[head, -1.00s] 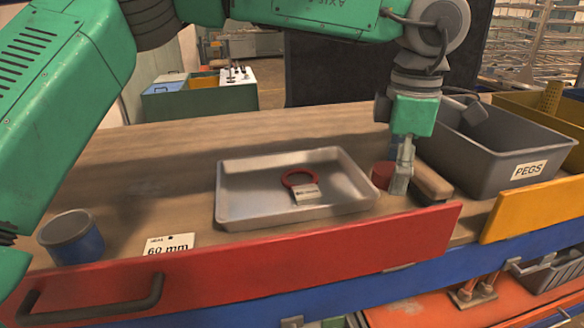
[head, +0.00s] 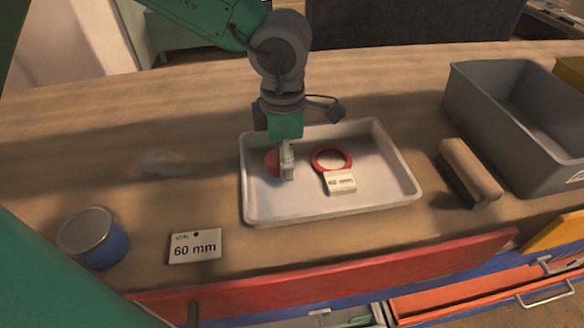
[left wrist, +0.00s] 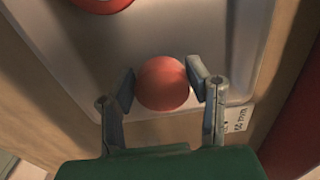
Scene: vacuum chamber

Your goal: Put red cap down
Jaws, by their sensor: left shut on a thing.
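The red cap (head: 271,163) is at the left part of the shallow metal tray (head: 330,210). My left gripper (head: 284,166) points down there and is shut on the cap. In the left wrist view the rounded red cap (left wrist: 162,84) sits between the two fingers, over the pale tray (left wrist: 190,28). I cannot tell whether the cap touches the tray floor. In the head view the near finger hides part of the cap. My right gripper is not in view.
A red ring (head: 331,158) with a white tag (head: 340,182) lies in the tray to the right. A blue jar (head: 93,240) and a "60 mm" card (head: 195,246) are at the left. A brush-like block (head: 470,172) and a grey bin (head: 510,130) are at the right.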

